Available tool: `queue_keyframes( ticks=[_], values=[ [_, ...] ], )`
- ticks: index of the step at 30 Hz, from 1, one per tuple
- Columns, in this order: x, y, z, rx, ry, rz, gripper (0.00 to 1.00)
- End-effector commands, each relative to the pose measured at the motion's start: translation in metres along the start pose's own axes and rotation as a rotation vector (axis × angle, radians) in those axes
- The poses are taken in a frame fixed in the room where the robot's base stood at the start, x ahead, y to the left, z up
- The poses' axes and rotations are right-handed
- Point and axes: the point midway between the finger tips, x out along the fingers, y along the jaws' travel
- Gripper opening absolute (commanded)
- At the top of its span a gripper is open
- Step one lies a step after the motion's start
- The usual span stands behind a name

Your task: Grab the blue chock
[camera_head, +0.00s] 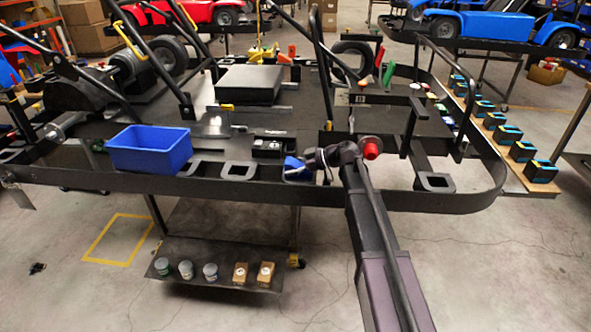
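A small blue piece, seemingly the blue chock (295,170), sits at the near edge of the kart frame, just left of my gripper. My dark gripper (312,163) points left at the end of my arm, close against the blue piece. The gripper partly covers the piece's right side. The fingers are small and dark here, so I cannot tell whether they are open, touching the piece or shut on it.
A blue bin (150,150) stands left on the black kart frame (100,182). A black box (248,84) lies mid-frame. Green (388,75) and orange (291,50) pieces stand behind. A low shelf (215,279) holds cans and small boxes. Several dark boxes line a right-hand bench.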

Motion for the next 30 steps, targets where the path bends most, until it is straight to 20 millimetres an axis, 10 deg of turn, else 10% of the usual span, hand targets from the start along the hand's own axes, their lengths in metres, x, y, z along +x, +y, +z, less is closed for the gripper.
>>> queue_keyframes(
  ticks=[30],
  values=[
    [-0.011, 0.0, -0.026, 0.0, -0.002, 0.0, 0.11]
  ],
)
